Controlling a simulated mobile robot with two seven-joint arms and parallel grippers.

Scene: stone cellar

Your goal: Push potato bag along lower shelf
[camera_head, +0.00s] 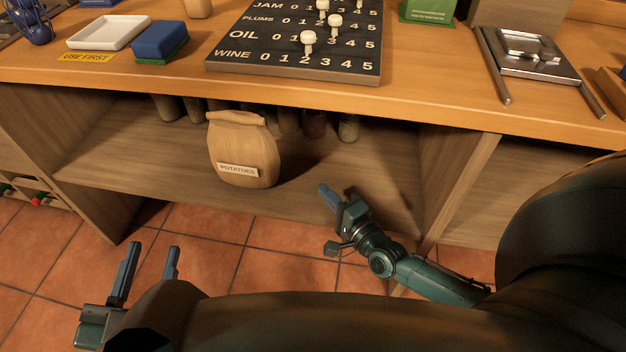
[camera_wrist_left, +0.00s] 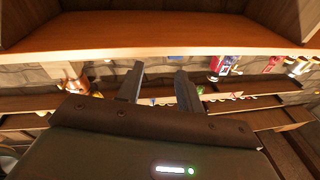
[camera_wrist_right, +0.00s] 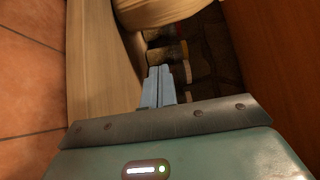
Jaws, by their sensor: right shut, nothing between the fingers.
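The potato bag (camera_head: 242,150) is a tan sack with a folded top and a POTATOES label. It stands upright on the lower shelf (camera_head: 120,165), left of the shelf's middle. Part of the bag shows at the top of the right wrist view (camera_wrist_right: 160,12). My right gripper (camera_head: 325,192) is shut and empty, at the shelf's front to the right of the bag, with a visible gap between them. My left gripper (camera_head: 152,262) is open and empty, low at the left in front of the shelf. Its parted fingers also show in the left wrist view (camera_wrist_left: 158,85).
Several jars (camera_head: 348,128) stand behind the bag on the shelf. An upright divider (camera_head: 460,185) closes the shelf at the right. Shelf left of the bag is clear.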

